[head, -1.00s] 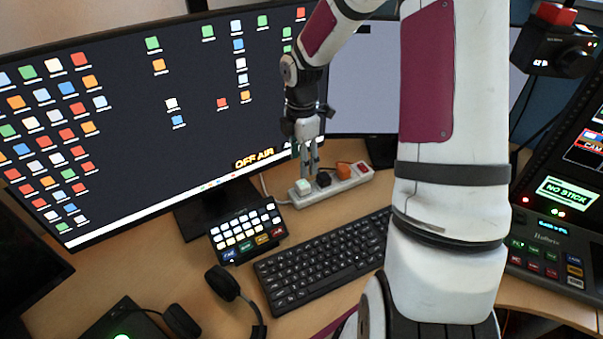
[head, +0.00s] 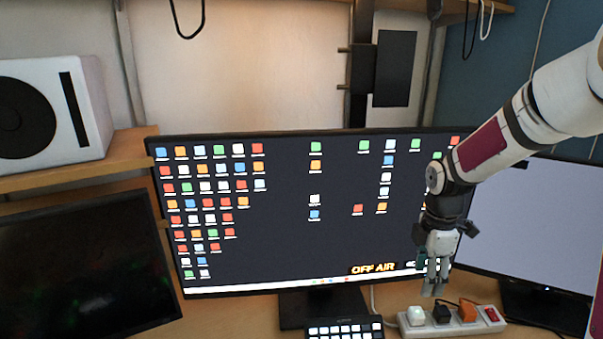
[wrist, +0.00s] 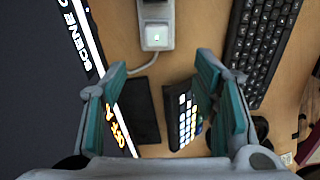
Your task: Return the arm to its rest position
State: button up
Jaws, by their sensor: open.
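My gripper (head: 434,284) is at the end of my arm, pointing down in front of the large monitor, just above the power strip (head: 405,332) in the head view. In the wrist view my gripper (wrist: 162,75) has its two fingers wide apart with nothing held between them. The white plug (wrist: 156,37) sits in the strip ahead of the fingertips; it also shows in the head view (head: 416,314).
The large monitor (head: 280,240) stands close behind my gripper. A black plug (head: 441,314), an orange plug (head: 467,311) and a red switch (head: 491,314) line the strip. A button panel (wrist: 182,115) and keyboard (wrist: 262,40) lie nearby. A speaker (head: 50,110) sits on the left shelf.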

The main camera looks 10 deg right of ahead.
jog(key=s+a+r+m+t+h+p, duration=0.1)
jog(key=s+a+r+m+p, duration=0.1)
jog(key=s+a+r+m, duration=0.55)
jog(key=s+a+r+m+t+h+p, duration=0.1)
jog(key=s+a+r+m+t, duration=0.2)
jog(key=s+r, duration=0.85)
jog(key=s+a+r+m+y+p, duration=0.1)
jog(key=s+a+r+m+y, duration=0.1)
jog(key=s+m, duration=0.4)
jog(key=shift+s+a+r, duration=0.35)
jog(key=shift+s+a, duration=0.45)
jog(key=shift+s, duration=0.15)
